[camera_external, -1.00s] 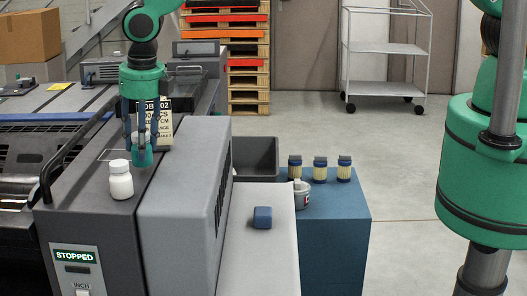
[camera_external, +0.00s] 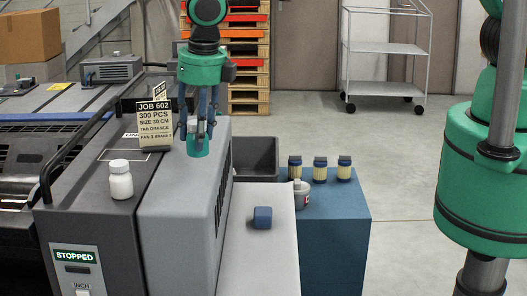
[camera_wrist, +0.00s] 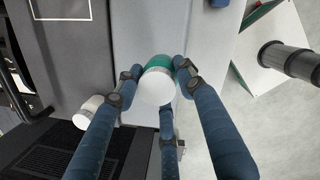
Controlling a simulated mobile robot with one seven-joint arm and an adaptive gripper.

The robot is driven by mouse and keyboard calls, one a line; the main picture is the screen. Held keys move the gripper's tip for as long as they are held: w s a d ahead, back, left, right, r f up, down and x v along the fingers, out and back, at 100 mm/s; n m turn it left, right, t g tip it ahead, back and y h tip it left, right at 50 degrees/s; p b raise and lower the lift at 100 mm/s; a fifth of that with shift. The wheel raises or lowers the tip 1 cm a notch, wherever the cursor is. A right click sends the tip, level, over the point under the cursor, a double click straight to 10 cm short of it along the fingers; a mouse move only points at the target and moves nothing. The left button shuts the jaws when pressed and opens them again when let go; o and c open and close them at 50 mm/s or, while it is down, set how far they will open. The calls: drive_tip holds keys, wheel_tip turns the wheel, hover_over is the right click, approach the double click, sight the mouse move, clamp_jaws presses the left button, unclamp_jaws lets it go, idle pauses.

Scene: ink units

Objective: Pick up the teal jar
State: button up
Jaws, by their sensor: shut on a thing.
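The teal jar (camera_external: 198,143) has a pale lid and is held upright between the blue fingers of my gripper (camera_external: 200,128), above the grey machine cover. In the wrist view the jar (camera_wrist: 158,80) shows its white lid and a strip of teal side. The fingers of my gripper (camera_wrist: 160,88) close around it from several sides. The jar's underside is hidden from the wrist camera, and the exact gap between jar and cover is hard to tell.
A white bottle (camera_external: 120,180) stands on the dark machine top to the left. A job sign (camera_external: 156,122) stands behind it. A blue block (camera_external: 262,218) lies on the light surface at right.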

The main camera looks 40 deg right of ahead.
drive_tip(key=shift+s+d+r, duration=0.1)
drive_tip(key=shift+s+d, duration=0.8)
drive_tip(key=shift+s, duration=0.1)
